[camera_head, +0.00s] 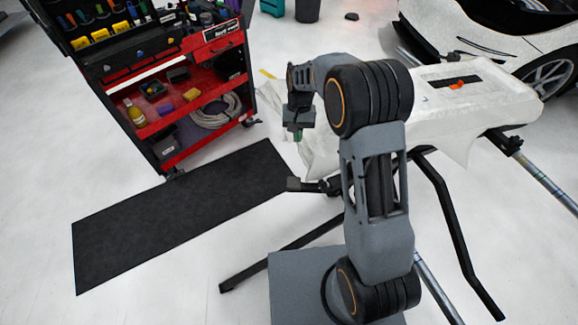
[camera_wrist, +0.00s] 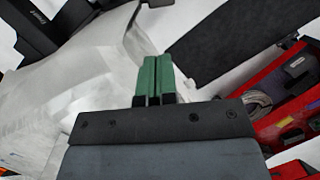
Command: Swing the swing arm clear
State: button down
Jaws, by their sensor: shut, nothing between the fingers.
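My gripper (camera_head: 298,135) hangs at the left edge of the work stand, small and partly hidden by my own wrist in the head view. In the wrist view its green fingers (camera_wrist: 157,75) are pressed together and empty. I cannot tell for sure which part is the swing arm. A short black arm with a block-like end (camera_head: 310,185) sticks out left from the stand, below my gripper and apart from it. Its right end is hidden behind my arm. A black part with white lettering (camera_wrist: 35,35) shows at the wrist view's upper left.
A white-covered panel (camera_head: 430,120) lies on the stand, with an orange item (camera_head: 456,85) on top. Black stand legs (camera_head: 450,225) spread over the floor. A red tool cart (camera_head: 165,90) stands at the upper left. A black mat (camera_head: 180,215) lies on open floor.

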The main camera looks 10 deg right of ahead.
notch_tip(320, 180, down, 16)
jog(key=s+a+g, duration=0.1)
jog(key=a, duration=0.2)
jog(key=shift+s+r, duration=0.15)
jog(key=shift+s, duration=0.1)
jog(key=shift+d, duration=0.1)
dwell(0.3)
